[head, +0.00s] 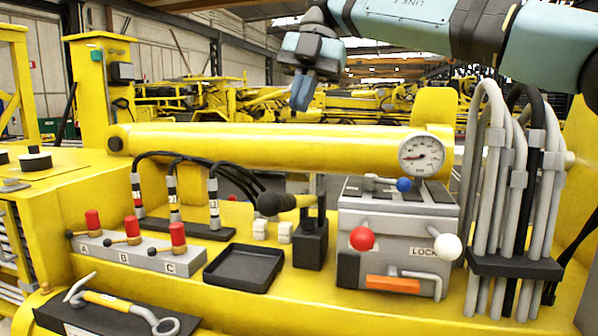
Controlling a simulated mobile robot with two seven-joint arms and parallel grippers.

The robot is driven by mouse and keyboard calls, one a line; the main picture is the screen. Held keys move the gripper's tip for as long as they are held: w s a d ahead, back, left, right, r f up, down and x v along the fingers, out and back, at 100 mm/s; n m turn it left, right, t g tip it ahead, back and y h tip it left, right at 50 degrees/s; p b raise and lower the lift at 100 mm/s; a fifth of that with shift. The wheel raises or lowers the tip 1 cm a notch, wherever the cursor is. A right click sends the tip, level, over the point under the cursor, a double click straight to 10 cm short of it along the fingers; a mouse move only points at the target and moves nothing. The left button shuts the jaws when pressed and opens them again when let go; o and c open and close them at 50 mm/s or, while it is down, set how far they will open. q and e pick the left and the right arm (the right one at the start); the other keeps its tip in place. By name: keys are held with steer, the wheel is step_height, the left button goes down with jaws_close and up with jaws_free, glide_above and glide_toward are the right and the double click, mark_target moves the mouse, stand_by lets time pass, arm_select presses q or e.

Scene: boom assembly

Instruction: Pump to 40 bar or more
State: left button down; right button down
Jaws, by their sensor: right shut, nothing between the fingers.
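The round white pressure gauge (421,154) sits at the right end of the yellow cylinder. Its needle points roughly left, but the numbers are too small to read. A lever with a black knob (268,204) and a short yellow shaft lies nearly level, its right end at an upright black bracket block (311,240); it looks like the pump handle. My right gripper (301,104) hangs from the upper right, shut and empty, fingers down. In the picture it is above the cylinder and the lever, touching neither. My left gripper is out of view.
A grey valve box (395,222) marked LOCK carries red, white and blue knobs. Grey and black hoses (515,180) stand at the right. Red-capped levers A, B, C (135,252) and an empty black tray (244,268) are left. A yellow-handled tool (118,303) lies at front left.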

mark_target(297, 201)
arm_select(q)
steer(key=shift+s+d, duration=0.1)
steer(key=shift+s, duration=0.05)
arm_select(e)
steer(key=shift+w+d+r, duration=0.15)
steer(key=shift+d+r, duration=0.3)
steer(key=shift+r, duration=0.05)
